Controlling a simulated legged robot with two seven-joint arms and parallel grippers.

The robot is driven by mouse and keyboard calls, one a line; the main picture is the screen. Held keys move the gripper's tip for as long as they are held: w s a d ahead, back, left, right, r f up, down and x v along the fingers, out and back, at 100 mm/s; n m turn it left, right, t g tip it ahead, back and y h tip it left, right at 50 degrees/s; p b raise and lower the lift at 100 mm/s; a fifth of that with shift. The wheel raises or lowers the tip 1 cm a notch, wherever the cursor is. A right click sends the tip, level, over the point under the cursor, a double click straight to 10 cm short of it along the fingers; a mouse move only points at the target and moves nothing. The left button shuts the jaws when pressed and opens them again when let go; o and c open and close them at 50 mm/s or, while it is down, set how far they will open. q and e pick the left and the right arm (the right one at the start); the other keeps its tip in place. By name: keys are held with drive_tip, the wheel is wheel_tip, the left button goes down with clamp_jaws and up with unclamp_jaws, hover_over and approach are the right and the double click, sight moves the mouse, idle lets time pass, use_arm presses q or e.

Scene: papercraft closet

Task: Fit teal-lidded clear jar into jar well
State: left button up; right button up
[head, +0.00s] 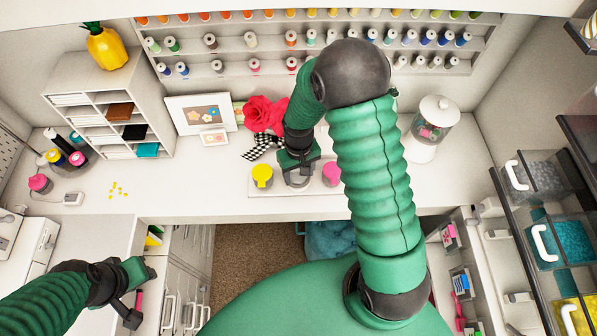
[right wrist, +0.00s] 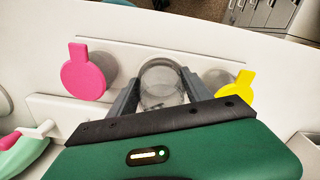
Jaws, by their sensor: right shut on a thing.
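My right gripper (head: 297,178) is shut on a clear round jar (right wrist: 163,82), with one grey finger on each side in the right wrist view (right wrist: 165,95). No teal lid shows; the jar's near part is hidden by the gripper. The jar is over or in the middle of the white jar holder (head: 318,190), between the yellow-lidded jar (head: 262,177) and the pink-lidded jar (head: 331,173). I cannot tell whether it is seated in the well. My left gripper (head: 142,294) is open and empty at the lower left, far from the jars.
A red flower (head: 265,113) with a checkered ribbon stands behind the holder. A lidded glass canister (head: 432,122) is to the right. A framed picture (head: 201,114) and a paper sorter (head: 107,105) are at left. The counter left of the holder is mostly clear.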

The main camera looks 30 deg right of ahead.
use_arm(q)
drive_tip(key=shift+f, duration=0.2)
drive_tip(key=shift+r, duration=0.1)
drive_tip(key=shift+r, duration=0.2)
drive_tip(key=shift+r, duration=0.2)
idle(2.0)
drive_tip(key=shift+r+p, duration=0.2)
drive_tip(key=shift+p, duration=0.3)
drive_tip(key=shift+r, duration=0.25)
idle(1.6)
drive_tip(key=shift+r+p, duration=0.3)
drive_tip(key=shift+p, duration=0.25)
idle(1.5)
